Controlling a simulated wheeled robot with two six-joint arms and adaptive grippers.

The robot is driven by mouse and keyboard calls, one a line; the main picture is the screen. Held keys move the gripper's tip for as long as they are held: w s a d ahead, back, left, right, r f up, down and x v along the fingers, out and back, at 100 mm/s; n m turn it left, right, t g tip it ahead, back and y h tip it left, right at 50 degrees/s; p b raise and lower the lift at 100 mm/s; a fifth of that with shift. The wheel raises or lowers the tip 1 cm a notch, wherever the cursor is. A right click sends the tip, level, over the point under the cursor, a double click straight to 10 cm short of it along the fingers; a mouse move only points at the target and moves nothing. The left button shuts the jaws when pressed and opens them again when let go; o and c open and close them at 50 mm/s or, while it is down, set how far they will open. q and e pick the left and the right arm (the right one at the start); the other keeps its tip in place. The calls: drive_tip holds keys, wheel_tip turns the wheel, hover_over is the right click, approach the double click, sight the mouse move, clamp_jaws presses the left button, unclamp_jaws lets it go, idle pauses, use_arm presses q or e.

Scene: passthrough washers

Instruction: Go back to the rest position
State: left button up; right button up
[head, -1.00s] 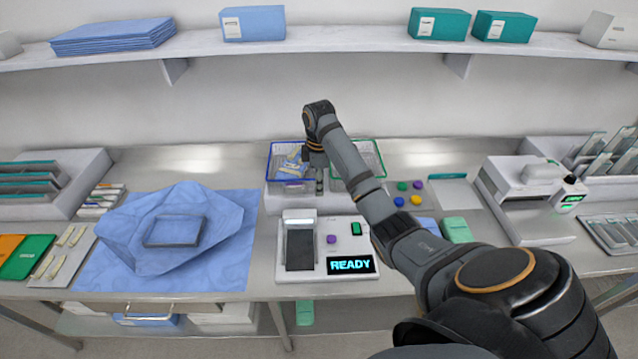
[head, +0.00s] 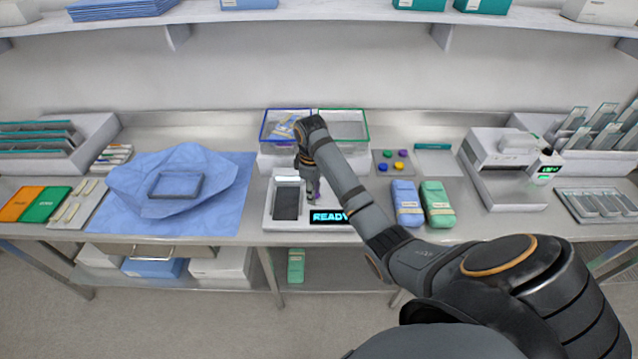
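My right arm comes in from the lower right and reaches over the table. My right gripper (head: 312,192) points down above the white device with a dark pad and a READY display (head: 268,212). The gripper is small and partly covered by its own wrist, so I cannot tell whether its fingers are open or shut. My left gripper is not in view.
Behind the gripper stand a blue-rimmed basket (head: 264,130) with packets in it and a green-rimmed basket (head: 345,131). Blue (head: 407,204) and green (head: 437,204) packs lie right of the device. A blue wrap (head: 128,182) lies left. A shelf (head: 330,13) runs above.

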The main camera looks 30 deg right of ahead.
drive_tip(key=shift+s, duration=0.1)
drive_tip(key=s+a+f+m+t, duration=0.1)
drive_tip(key=s+a+f+m, duration=0.15)
drive_tip(key=s+f, duration=0.45)
drive_tip(key=s+a+r+m+t, duration=0.1)
drive_tip(key=s+a+r+m, duration=0.1)
drive_tip(key=s, duration=0.6)
drive_tip(key=s+a+r+m+t, duration=0.2)
drive_tip(key=s+a+m, duration=0.1)
drive_tip(key=s, duration=0.4)
wheel_tip(320, 180, down, 32)
drive_tip(key=s+d+f+g+b, duration=0.1)
drive_tip(key=s+d+g+b, duration=0.15)
drive_tip(key=b, duration=0.45)
drive_tip(key=s+d+f+b, duration=0.1)
drive_tip(key=s+f+b, duration=0.5)
drive_tip(key=s+f, duration=1.2)
wheel_tip(320, 180, down, 4)
drive_tip(key=shift+s+d+f+h, duration=0.1)
drive_tip(key=shift+s+d+h, duration=0.2)
drive_tip(key=shift+s+d, duration=0.1)
